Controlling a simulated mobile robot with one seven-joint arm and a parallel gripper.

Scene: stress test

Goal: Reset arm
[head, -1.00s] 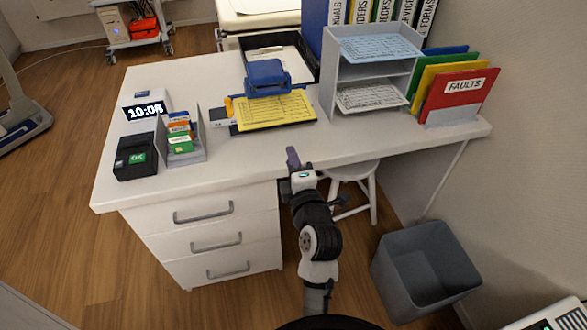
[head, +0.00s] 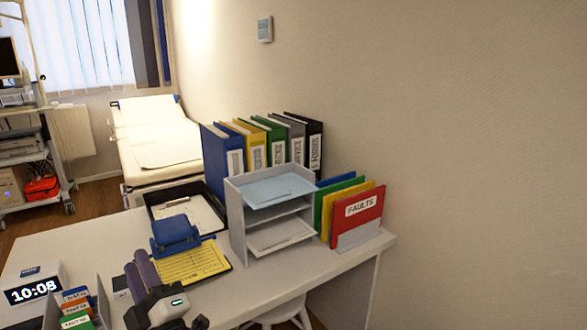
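My gripper (head: 145,268) shows at the lower left of the head view, with purple fingers pointing up and away. It appears in front of the desk top, just left of a yellow form (head: 192,266) and below a blue hole punch (head: 175,232). I see nothing clearly held in it. The angle does not show whether the fingers are apart or together. Only the wrist end of my arm shows; the rest is below the picture.
The white desk (head: 335,262) carries a clock (head: 33,285), a card holder, a grey paper tray (head: 240,232), upright folders (head: 352,218) and several binders (head: 257,148). A wall bounds the right. A bed (head: 155,140) stands behind.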

